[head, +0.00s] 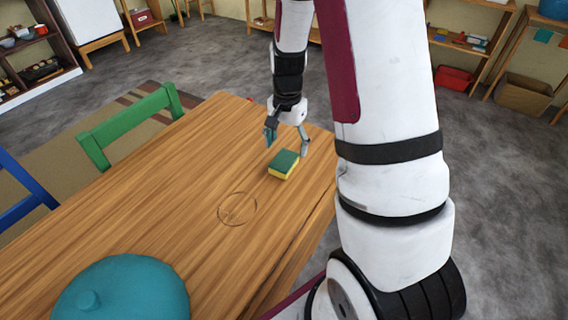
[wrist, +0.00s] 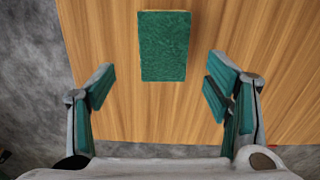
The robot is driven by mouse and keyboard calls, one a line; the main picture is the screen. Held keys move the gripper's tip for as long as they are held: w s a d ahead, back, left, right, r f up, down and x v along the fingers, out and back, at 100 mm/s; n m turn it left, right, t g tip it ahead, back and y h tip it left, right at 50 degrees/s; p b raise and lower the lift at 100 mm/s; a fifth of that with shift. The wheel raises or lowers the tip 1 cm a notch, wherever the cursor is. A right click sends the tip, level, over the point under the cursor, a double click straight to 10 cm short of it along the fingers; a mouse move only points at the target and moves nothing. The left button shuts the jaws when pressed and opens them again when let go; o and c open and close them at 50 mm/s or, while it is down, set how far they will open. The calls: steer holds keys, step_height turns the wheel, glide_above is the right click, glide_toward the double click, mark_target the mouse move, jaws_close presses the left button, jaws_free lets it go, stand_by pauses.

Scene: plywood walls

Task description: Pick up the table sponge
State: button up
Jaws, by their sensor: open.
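The table sponge (head: 284,165) is green on top and yellow below. It lies flat on the wooden table (head: 180,170) near its far right end. My gripper (head: 286,143) is above the table just beyond the sponge, its fingers spread and empty. In the wrist view the sponge (wrist: 164,46) shows at the top middle, ahead of the gap between the two open teal-padded fingers of my gripper (wrist: 160,92). The sponge is apart from both fingers.
A teal lidded pot (head: 122,290) stands at the near left of the table. A round ring mark (head: 237,209) is on the wood. A green chair (head: 130,125) and a blue chair (head: 22,185) stand along the left side. The tabletop around the sponge is clear.

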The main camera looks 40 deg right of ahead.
mark_target(284, 159)
steer(key=shift+a+f+b, duration=0.15)
steer(key=shift+a+f, duration=0.05)
steer(key=shift+f, duration=1.4)
steer(key=shift+a+f+b, duration=0.15)
steer(key=shift+f, duration=1.45)
steer(key=c, duration=1)
